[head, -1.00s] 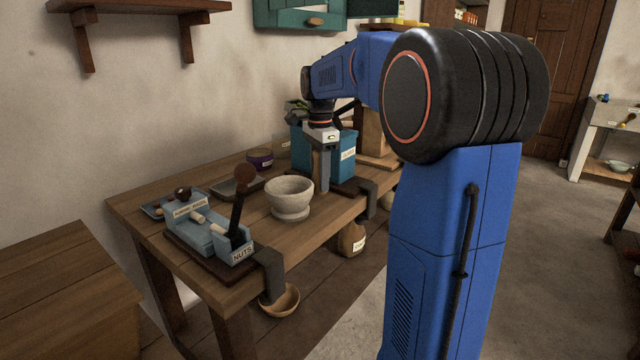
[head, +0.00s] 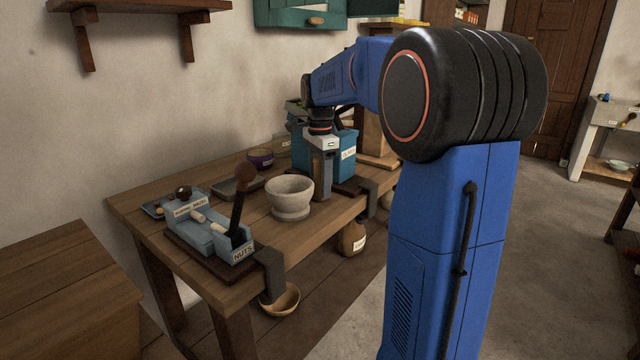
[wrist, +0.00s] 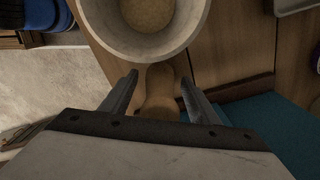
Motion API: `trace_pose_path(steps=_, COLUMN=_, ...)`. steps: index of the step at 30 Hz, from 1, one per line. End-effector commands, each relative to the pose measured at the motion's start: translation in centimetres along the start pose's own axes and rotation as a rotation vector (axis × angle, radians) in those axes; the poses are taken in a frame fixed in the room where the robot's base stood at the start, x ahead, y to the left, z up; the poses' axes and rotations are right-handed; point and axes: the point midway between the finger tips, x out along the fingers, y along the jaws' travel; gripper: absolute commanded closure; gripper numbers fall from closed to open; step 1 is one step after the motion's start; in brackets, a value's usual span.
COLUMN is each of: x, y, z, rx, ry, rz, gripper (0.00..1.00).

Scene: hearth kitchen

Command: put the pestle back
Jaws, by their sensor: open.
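A stone mortar (head: 291,198) stands on the wooden table, and the wrist view shows pale tan contents inside its bowl (wrist: 146,12). The pestle (wrist: 160,88), tan and rounded, shows between my two fingers, close beside the mortar. In the head view it appears as an upright piece, largely covered by my gripper (head: 322,188). My gripper points down and is open, one finger on each side of the pestle. A gap shows beside the pestle in the wrist view. Its lower end is hidden.
A blue box (head: 345,145) stands just behind my gripper. A wooden bowl (head: 281,300) is below the table edge.

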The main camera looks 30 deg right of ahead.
Motion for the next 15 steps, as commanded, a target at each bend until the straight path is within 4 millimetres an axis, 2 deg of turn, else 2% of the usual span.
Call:
trace_pose_path(steps=5, x=-2.2, y=-0.1, z=0.0, rx=0.0, ry=0.001, rz=-0.003, gripper=0.45)
trace_pose_path(steps=15, x=-8.6, y=-0.1, z=0.0, rx=0.0, ry=0.0, rz=-0.003, gripper=0.45)
